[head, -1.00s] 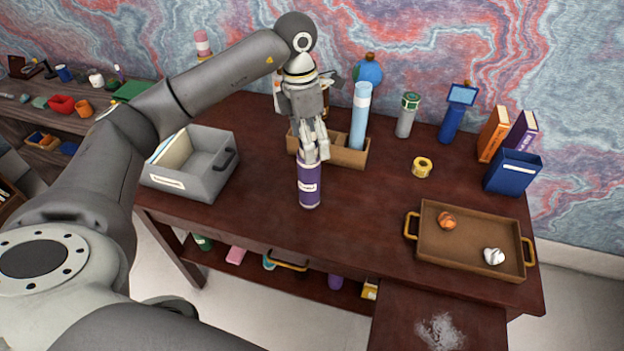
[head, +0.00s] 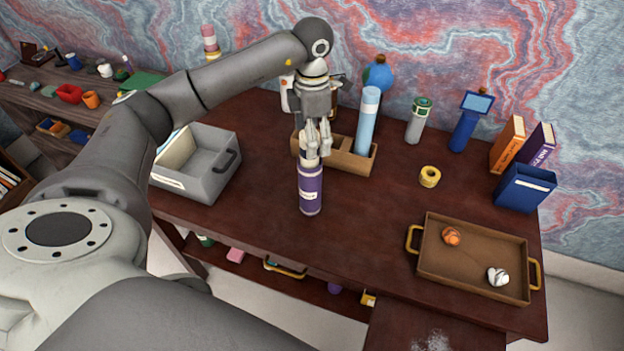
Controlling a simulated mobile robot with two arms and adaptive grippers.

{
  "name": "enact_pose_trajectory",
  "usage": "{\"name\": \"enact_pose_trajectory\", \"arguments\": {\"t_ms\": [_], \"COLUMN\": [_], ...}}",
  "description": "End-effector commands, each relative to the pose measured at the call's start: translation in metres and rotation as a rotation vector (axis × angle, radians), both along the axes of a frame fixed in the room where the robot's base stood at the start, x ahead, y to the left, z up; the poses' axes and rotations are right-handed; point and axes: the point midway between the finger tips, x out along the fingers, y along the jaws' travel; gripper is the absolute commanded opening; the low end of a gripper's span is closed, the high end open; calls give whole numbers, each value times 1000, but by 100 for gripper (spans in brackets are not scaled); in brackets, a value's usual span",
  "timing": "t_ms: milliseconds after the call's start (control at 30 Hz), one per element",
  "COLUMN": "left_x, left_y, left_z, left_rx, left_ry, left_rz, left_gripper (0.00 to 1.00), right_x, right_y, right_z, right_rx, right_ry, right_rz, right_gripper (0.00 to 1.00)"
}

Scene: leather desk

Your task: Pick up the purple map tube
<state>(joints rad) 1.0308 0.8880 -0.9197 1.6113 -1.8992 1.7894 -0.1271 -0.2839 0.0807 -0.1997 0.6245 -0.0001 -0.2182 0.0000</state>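The purple map tube (head: 311,192) stands upright on the desk, in front of the wooden organizer. It has a white label and a paler upper end. My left gripper (head: 311,152) points down at the top of the tube, with its fingers over and beside that upper end. The fingers hide part of the tube's top. I cannot tell whether they are closed on it or only around it. My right gripper is not in view.
The wooden organizer (head: 358,163) with a light blue tube (head: 367,122) stands close behind. A grey file box (head: 205,185) is to the left. A yellow tape roll (head: 430,176) and a brown tray (head: 440,287) are to the right. The desk (head: 365,225) between is clear.

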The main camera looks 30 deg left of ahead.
Motion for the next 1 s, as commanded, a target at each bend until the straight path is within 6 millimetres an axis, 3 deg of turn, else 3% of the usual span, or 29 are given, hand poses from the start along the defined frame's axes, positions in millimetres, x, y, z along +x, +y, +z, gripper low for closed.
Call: {"name": "enact_pose_trajectory", "arguments": {"t_ms": [267,500,700,933,1000], "left_x": [0,-1,0,0,0], "left_y": [1,7,7,7,7], "left_z": [-23,-47,-70,-73,-73], "left_rx": [0,0,0,0,0], "left_ry": [0,3,0,-1,-1], "left_rz": [0,1,-1,-1,-1], "left_gripper": [78,78,78,78,70], "right_x": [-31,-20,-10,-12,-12], "right_y": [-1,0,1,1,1], "right_z": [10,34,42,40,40], "right_rx": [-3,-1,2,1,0], "right_ry": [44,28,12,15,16], "right_rz": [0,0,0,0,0], "right_gripper": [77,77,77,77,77]}}
